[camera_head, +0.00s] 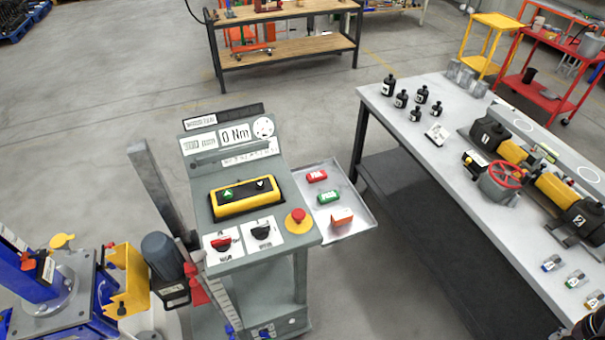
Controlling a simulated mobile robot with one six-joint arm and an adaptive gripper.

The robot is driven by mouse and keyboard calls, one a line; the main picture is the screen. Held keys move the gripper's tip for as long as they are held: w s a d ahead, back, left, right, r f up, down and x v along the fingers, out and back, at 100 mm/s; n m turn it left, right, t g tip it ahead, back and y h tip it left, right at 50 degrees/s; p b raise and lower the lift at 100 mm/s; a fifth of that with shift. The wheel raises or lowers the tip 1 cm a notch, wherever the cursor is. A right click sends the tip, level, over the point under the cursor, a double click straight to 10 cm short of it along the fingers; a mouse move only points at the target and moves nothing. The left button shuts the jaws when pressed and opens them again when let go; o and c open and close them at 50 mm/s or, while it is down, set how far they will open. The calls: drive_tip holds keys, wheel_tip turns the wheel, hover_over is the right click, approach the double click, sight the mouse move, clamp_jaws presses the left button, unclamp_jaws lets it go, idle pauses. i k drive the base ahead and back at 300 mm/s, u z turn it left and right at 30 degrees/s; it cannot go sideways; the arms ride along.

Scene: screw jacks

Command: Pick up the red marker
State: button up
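A small red block with a pale label (317,176), which looks like the red marker, lies on the grey side tray (361,222) of the control console. It is at the back of the tray, behind a green labelled block (329,196) and an orange-red block with a white face (342,217). Nothing covers or touches it. My gripper's fingers do not show. A dark part at the bottom right corner is cut off by the frame edge, and I cannot tell what it is.
The console (240,220) stands left of the tray, with a red mushroom button (298,215) near it. A grey workbench (450,165) on the right bears black bottles, a valve with a red handwheel (505,174) and small coloured tags. Floor shows between console and bench.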

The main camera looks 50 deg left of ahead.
sight(319, 176)
drive_tip(key=u, duration=0.45)
drive_tip(key=i, duration=0.6)
drive_tip(key=u, duration=0.7)
drive_tip(key=i, duration=0.55)
drive_tip(key=u, duration=0.3)
